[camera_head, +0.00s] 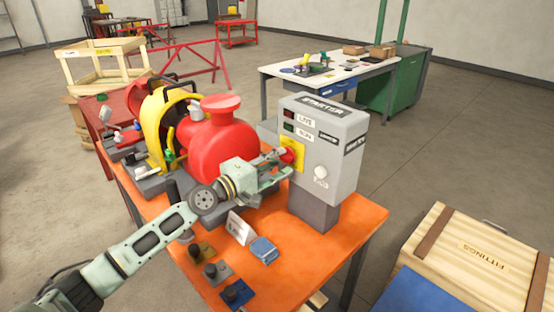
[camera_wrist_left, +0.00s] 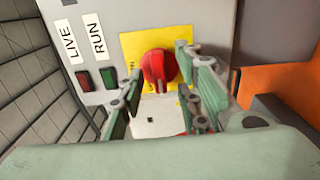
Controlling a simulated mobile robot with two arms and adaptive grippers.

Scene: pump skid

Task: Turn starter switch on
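The grey starter box (camera_head: 318,140) stands upright on a block at the right of the orange table. Its red rotary switch (camera_head: 287,156) sits on a yellow plate on the face towards my left arm. In the left wrist view the red switch (camera_wrist_left: 157,68) is on the yellow plate (camera_wrist_left: 133,44), with a dark red and a green lamp to its left. My left gripper (camera_head: 280,161) is at the switch, its fingers open, one on each side of the knob. I cannot tell whether they touch it. My right gripper is not in view.
A red pump (camera_head: 217,135) stands behind my left arm. A white folded card (camera_head: 240,228), a blue box (camera_head: 264,250) and several small knobbed plates are in front on the orange table (camera_head: 347,226). A wooden FITTINGS crate (camera_head: 470,262) stands at the right.

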